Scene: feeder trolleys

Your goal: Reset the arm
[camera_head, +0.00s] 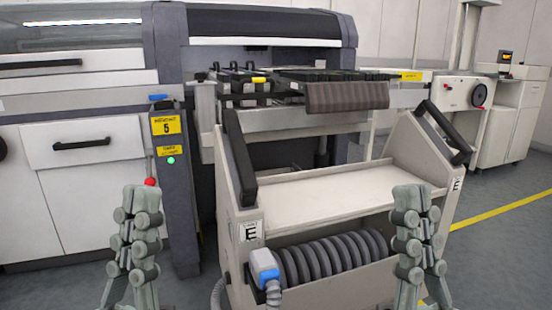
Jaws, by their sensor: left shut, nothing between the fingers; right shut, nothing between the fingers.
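My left gripper (142,200) stands upright at the lower left, its fingers together with nothing between them. My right gripper (411,198) stands upright at the lower right, also shut and empty. In this view the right gripper overlaps the right part of the feeder trolley (335,195). The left gripper shows to the left of the trolley, in front of the machine's white cabinet. I cannot tell the exact distance from either gripper to the trolley.
The trolley has black handles (240,160) on both sides and a coiled dark hose (330,255) low in front. A machine (80,100) with a yellow label (166,124) stands behind at the left. Open floor with a yellow line (505,208) lies at the right.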

